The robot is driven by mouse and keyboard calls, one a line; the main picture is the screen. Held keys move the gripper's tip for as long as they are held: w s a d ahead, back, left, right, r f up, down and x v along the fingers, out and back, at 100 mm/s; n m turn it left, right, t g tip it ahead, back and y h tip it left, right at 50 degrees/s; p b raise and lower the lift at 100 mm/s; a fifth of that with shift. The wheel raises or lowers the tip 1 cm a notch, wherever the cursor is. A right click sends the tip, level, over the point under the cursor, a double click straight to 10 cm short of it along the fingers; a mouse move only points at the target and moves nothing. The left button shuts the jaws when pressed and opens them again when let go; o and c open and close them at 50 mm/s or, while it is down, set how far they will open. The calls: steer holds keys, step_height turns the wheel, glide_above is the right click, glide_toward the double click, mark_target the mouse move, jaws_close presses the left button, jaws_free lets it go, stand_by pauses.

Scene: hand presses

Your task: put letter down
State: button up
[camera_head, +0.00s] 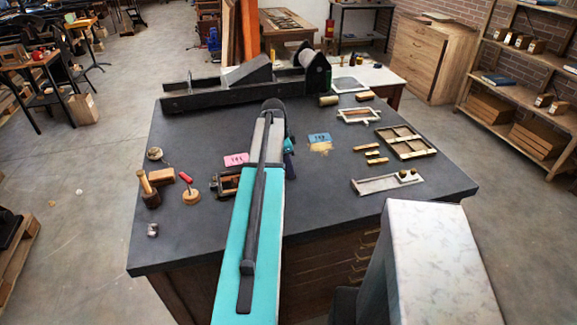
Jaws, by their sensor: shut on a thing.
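My arm reaches from the bottom middle over a dark worktop. My gripper (289,168), dark with teal parts, is at its far end, mostly behind the arm, and points down close above the worktop. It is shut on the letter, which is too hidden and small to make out. A pink card (236,160) lies left of my gripper and a blue card (319,138) lies to its right, both with unreadable marks. A small wooden-and-metal frame (227,183) lies left of my gripper, partly hidden by my arm.
The dark worktop (330,205) has clear room right of my arm. A metal composing tray (380,184), a wooden frame (405,142) and several wood pieces lie on the right. A wooden-handled tool (147,190) and a red-handled tool (188,190) stand left. A long press (220,92) spans the back.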

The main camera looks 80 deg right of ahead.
steer(key=shift+f, duration=0.15)
steer(key=o, duration=1)
steer(key=shift+c, duration=0.2)
steer(key=shift+r, duration=0.25)
step_height(320, 180, up, 12)
steer(key=w+b, duration=0.2)
steer(key=b, duration=0.1)
steer(key=shift+a+f, duration=0.2)
steer(key=shift+a, duration=0.25)
steer(key=shift+w, duration=0.1)
